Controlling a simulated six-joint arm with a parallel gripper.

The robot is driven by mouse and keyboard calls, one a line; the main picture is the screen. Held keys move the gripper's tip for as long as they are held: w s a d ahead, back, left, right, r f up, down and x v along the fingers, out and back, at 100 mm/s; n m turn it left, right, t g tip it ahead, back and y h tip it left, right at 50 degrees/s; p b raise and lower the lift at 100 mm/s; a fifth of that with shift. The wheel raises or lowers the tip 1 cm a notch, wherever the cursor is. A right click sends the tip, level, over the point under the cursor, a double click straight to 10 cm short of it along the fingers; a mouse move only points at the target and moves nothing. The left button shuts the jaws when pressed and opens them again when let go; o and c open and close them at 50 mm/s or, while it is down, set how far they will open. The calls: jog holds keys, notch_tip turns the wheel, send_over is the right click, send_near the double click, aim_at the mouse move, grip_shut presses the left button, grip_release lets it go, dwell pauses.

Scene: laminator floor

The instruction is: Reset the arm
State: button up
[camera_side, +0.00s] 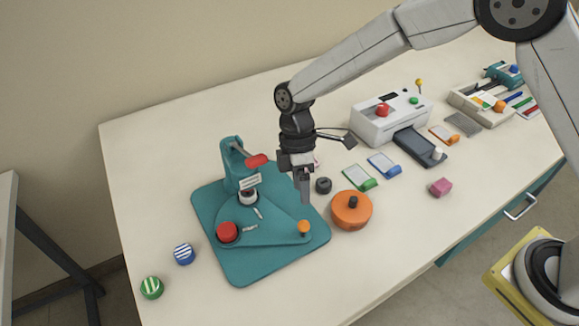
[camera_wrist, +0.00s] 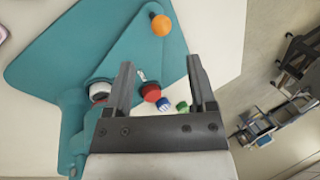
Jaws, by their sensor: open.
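My gripper (camera_side: 304,192) points down above the table, over the right part of the teal press base (camera_side: 273,269). In the wrist view my gripper (camera_wrist: 158,75) has its two fingers apart, with nothing held between them. The teal press base also shows in the wrist view (camera_wrist: 110,45). A red button (camera_side: 227,232) and an orange knob (camera_side: 304,227) sit on the base. The teal press column (camera_side: 231,165) with a red-tipped lever (camera_side: 256,161) stands at its back left.
An orange round container (camera_side: 351,210) and a small black piece (camera_side: 323,185) stand close right of my gripper. The white laminator (camera_side: 388,118) stands behind, with cards (camera_side: 360,177) in front. Blue-striped (camera_side: 184,253) and green-striped (camera_side: 151,287) caps lie front left. The table's front middle is clear.

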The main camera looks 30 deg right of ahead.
jog(key=s+d+r+m+t, duration=0.1)
jog(key=s+d+m+t, duration=0.1)
jog(key=d, duration=0.5)
jog(key=s+d+r+m+t, duration=0.2)
jog(key=s+d+m, duration=0.3)
jog(key=d+m, duration=0.2)
jog(key=s+d+r+m+t+h, duration=0.1)
jog(key=s+d+m, duration=0.3)
jog(key=d, duration=0.4)
jog(key=shift+s+r+m+t, duration=0.2)
jog(key=shift+r+m+t, duration=0.1)
jog(key=shift+m+t, duration=0.45)
